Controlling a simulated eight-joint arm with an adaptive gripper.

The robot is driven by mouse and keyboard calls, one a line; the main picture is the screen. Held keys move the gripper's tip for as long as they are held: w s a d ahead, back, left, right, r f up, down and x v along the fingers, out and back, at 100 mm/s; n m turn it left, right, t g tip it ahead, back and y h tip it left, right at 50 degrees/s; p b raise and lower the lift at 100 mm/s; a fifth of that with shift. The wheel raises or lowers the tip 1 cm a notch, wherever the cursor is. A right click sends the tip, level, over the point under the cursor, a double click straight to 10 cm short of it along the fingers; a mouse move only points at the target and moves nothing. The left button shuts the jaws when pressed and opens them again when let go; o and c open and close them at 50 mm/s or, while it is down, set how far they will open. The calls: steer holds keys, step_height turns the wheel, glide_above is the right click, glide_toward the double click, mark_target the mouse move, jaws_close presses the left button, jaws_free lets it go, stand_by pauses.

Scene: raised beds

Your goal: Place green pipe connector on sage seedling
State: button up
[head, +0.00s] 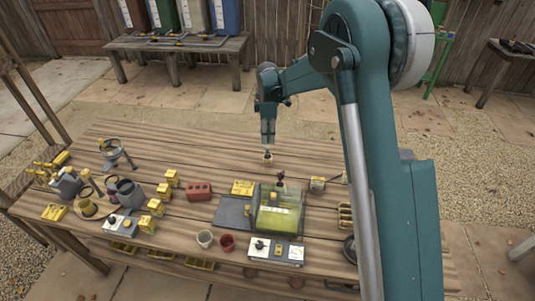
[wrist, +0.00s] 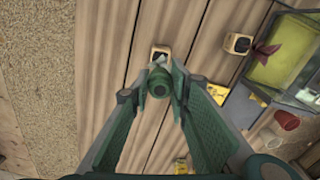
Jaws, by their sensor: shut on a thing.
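My gripper (wrist: 158,88) is shut on the green pipe connector (wrist: 159,80), a short dark green cylinder held between the fingertips in the wrist view. A small square tan-rimmed pot (wrist: 153,49) with something pale grey inside sits just beyond the connector; I take it for the sage seedling, though the connector partly covers it. In the head view my gripper (head: 268,148) points down over the back middle of the table, above a small tan pot (head: 268,157). The connector is too small to make out there, and its height above the pot cannot be told.
A second pot (wrist: 238,43) stands to the right, close to a dark red plant (wrist: 268,55) and a clear-sided box with a yellow-green inside (head: 278,212). The table's back (head: 200,145) is clear.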

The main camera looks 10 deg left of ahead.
glide_above(267, 156)
steer(key=shift+s+d+f, duration=0.1)
steer(key=shift+f, duration=2.45)
steer(key=shift+f, duration=0.15)
steer(key=shift+f, duration=1.75)
steer(key=shift+f+b, duration=0.15)
steer(key=shift+b, duration=0.15)
steer(key=o, duration=0.8)
steer(key=shift+c, duration=0.2)
steer(key=shift+r, duration=0.25)
step_height(267, 156, up, 12)
steer(key=shift+f+p, duration=0.1)
steer(key=shift+p, duration=0.3)
